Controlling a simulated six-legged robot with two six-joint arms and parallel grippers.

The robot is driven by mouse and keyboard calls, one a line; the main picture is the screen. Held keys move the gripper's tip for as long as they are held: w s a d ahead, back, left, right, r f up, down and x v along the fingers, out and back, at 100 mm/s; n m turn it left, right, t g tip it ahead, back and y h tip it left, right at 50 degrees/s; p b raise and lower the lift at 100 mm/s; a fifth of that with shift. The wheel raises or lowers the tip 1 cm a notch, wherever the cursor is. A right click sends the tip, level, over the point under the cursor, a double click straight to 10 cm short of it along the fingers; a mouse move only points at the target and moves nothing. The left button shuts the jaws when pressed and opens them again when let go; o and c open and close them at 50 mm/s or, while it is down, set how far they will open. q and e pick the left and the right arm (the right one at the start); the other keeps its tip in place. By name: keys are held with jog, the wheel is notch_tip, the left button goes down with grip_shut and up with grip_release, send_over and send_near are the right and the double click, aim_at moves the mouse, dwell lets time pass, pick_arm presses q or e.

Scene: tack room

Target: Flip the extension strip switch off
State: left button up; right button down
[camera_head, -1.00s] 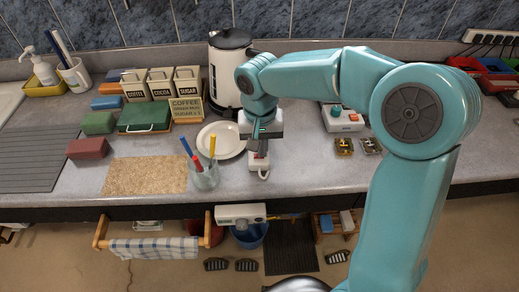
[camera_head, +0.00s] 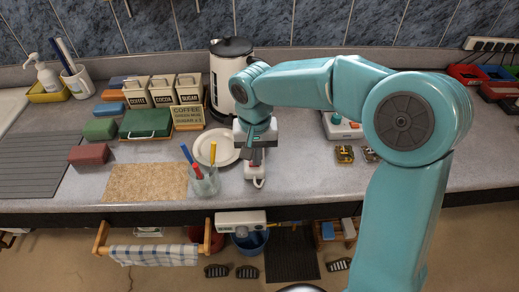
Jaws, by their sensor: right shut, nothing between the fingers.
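My left gripper is not in view.
A white plate (camera_head: 217,147) and a glass with coloured pens (camera_head: 203,181) stand close left of the strip. A kettle (camera_head: 231,70) stands behind. Another plugged-in strip (camera_head: 492,45) is at the back right.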

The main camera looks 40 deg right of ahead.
jog(key=r+p, duration=0.3)
jog(key=shift+w+d+r+p, duration=0.15)
jog(key=shift+w+r+p, duration=0.15)
jog(key=shift+r+p, duration=0.1)
jog(key=shift+s+r, duration=0.85)
jog(key=shift+r, duration=4.8)
jog(key=shift+g+h, duration=0.4)
jog(key=shift+h, duration=0.1)
jog(key=f+b, duration=0.2)
jog(key=f, duration=0.2)
jog(key=f+b, duration=0.2)
jog(key=f, duration=0.3)
jog(key=w+a+f+b, duration=0.1)
jog(key=f+b, duration=0.1)
jog(key=f, duration=0.2)
jog(key=shift+f+b, duration=0.2)
jog(key=shift+b, duration=0.2)
jog(key=shift+d+f, duration=0.15)
jog(key=shift+f, duration=0.2)
jog(key=shift+w+f, duration=0.15)
jog(key=shift+f, duration=0.25)
